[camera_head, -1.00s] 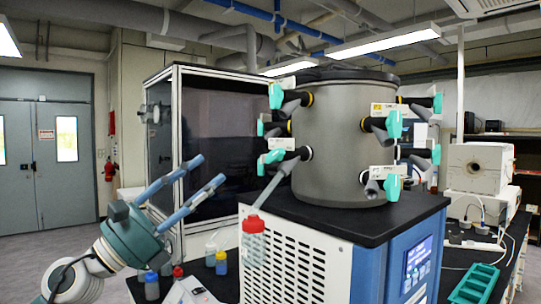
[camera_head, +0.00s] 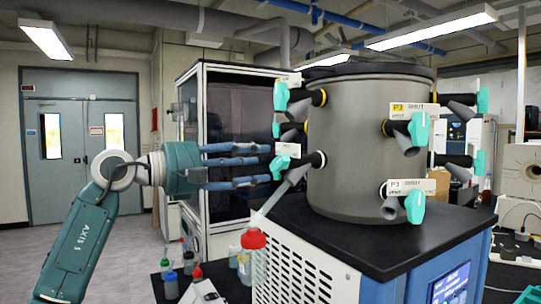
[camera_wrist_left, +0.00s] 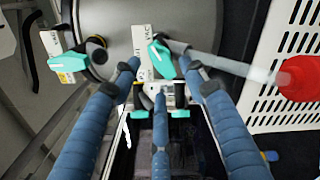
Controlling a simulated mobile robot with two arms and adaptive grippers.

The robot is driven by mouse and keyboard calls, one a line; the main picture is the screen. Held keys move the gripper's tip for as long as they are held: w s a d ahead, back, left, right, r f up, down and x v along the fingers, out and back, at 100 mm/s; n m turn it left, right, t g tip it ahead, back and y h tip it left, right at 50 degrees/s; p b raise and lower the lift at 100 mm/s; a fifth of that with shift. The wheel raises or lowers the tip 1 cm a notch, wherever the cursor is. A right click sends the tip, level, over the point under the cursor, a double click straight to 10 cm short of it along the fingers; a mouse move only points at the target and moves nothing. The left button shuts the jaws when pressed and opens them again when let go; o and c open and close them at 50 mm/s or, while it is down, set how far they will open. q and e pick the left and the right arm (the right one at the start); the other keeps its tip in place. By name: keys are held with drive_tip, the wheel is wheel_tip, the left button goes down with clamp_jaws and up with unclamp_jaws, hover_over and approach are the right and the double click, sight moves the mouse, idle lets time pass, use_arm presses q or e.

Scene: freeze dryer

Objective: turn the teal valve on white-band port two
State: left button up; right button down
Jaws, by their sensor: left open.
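A grey drum (camera_head: 360,150) carries several black ports with teal valves. At its lower left, a teal valve (camera_head: 280,164) sits by a white label (camera_head: 288,149) whose text I cannot read. In the left wrist view, that teal valve (camera_wrist_left: 161,59) and its white label (camera_wrist_left: 142,42) lie just beyond the fingertips. My left gripper (camera_head: 272,165) is open, its blue fingers level and pointing at this valve. In the left wrist view, the fingers of the left gripper (camera_wrist_left: 163,76) spread around the valve area; contact is unclear. My right gripper is out of view.
A pale tube (camera_head: 290,186) slants from this port down to a red-capped flask (camera_head: 254,239) close to the fingers. Yellow-label (camera_head: 405,108) and other white-label ports (camera_head: 405,184) are nearby. A glass cabinet (camera_head: 238,110) stands behind; small bottles (camera_head: 171,285) stand below.

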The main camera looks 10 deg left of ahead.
sight(275, 162)
use_arm(q)
drive_tip(key=x, duration=0.3)
drive_tip(key=shift+d+r+p, duration=0.1)
drive_tip(key=shift+d+p, duration=0.1)
drive_tip(key=shift+p, duration=0.2)
drive_tip(key=shift+w+d, duration=0.25)
drive_tip(key=shift+w, duration=0.15)
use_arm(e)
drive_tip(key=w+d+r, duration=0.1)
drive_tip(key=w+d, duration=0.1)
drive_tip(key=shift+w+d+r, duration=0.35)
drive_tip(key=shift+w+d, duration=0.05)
use_arm(q)
drive_tip(key=shift+d, duration=0.1)
clamp_jaws()
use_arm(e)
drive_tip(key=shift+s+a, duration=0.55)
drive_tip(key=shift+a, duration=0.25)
